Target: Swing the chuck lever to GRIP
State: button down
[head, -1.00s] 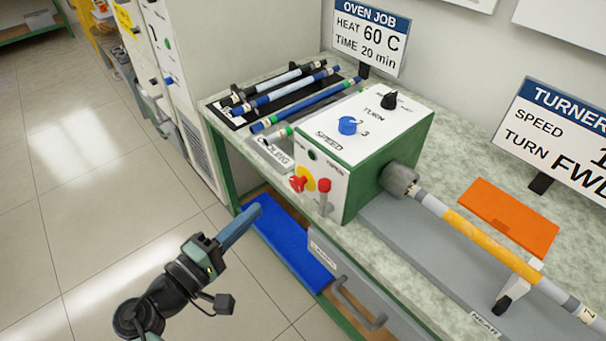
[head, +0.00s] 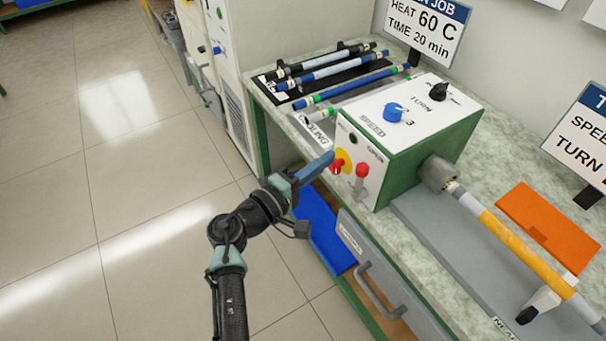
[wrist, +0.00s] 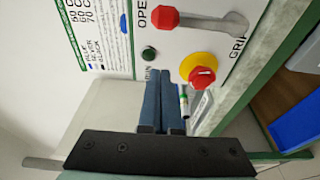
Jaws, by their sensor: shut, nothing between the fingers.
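The chuck lever (head: 361,180) is a grey bar with a red knob, on the white front panel of the green turner box (head: 437,145). In the wrist view the lever (wrist: 205,21) has its red knob by the printed OPEN, with GRIP printed beyond the lever's other end. My gripper (head: 331,157) is shut and empty, its blue fingers in front of the panel, left of the lever and close to the red switch on a yellow disc (head: 342,163). In the wrist view my fingertips (wrist: 169,82) appear below the lever, apart from it.
A yellow-orange rod (head: 515,240) extends from the grey chuck (head: 438,173) to a rest. Several rods lie on a black rack (head: 268,85) at the back. A drawer handle (head: 378,292) juts out below the bench. Open floor lies left.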

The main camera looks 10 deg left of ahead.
aim_at(359, 183)
jog(key=d, duration=0.1)
jog(key=s+d, duration=0.1)
jog(key=d+p, duration=0.1)
jog(key=shift+s+d, duration=0.25)
jog(key=shift+d, duration=0.05)
jog(key=shift+f, duration=0.1)
jog(key=shift+s+d+m+b, duration=0.2)
jog(key=shift+m+b, duration=0.2)
jog(key=shift+b, duration=0.2)
